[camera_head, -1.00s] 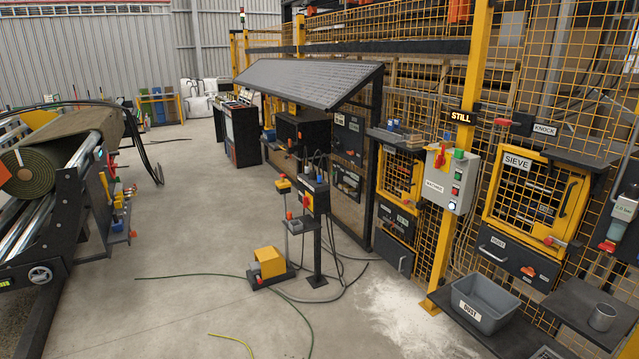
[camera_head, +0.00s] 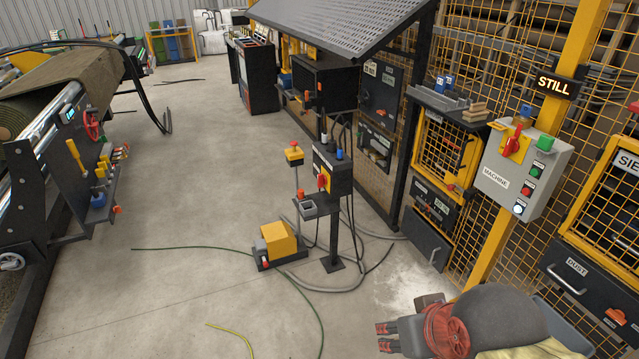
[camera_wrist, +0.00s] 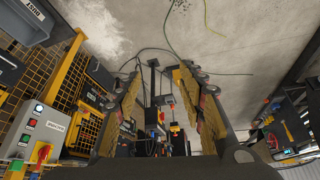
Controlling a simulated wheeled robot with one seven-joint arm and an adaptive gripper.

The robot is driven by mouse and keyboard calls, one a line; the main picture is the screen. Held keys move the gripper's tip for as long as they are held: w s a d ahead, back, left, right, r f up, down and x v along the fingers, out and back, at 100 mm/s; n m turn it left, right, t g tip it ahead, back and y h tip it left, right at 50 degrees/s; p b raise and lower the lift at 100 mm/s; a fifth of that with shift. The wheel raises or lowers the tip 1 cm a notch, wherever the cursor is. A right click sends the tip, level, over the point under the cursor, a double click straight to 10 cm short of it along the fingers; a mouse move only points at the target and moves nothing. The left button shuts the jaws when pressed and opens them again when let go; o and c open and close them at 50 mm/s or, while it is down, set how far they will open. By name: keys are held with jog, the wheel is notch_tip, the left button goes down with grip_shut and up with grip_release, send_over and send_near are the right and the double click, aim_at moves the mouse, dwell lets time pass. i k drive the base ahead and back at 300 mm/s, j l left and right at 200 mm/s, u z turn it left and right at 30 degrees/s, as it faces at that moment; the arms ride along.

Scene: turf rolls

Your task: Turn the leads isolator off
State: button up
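A black box on a post (camera_head: 332,168) stands on the floor mid-picture, with leads running from it. Its red rotary handle on a yellow plate (camera_head: 323,181) faces left; its label is too small to read. A grey MACHINE box (camera_head: 522,170) at the right carries another red handle on yellow (camera_head: 515,143). My gripper (camera_head: 384,337) is low in the head view, in front of the post and apart from it. In the wrist view my gripper (camera_wrist: 160,85) has its fingers spread with nothing held; the post box (camera_wrist: 155,118) shows between them at a distance.
A yellow pedal on a black base (camera_head: 278,243) and loose cables lie around the post's foot. A small shelf with a grey tray (camera_head: 308,207) juts from the post. Yellow mesh fencing (camera_head: 445,150) closes the right. Open floor (camera_head: 200,220) lies left.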

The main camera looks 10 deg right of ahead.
aim_at(321, 180)
jog(key=i+j+z, duration=0.35)
jog(key=i+j, duration=0.5)
jog(key=i, duration=0.3)
jog(key=i+j+z, duration=0.35)
jog(key=i+j, duration=0.7)
jog(key=j, duration=0.1)
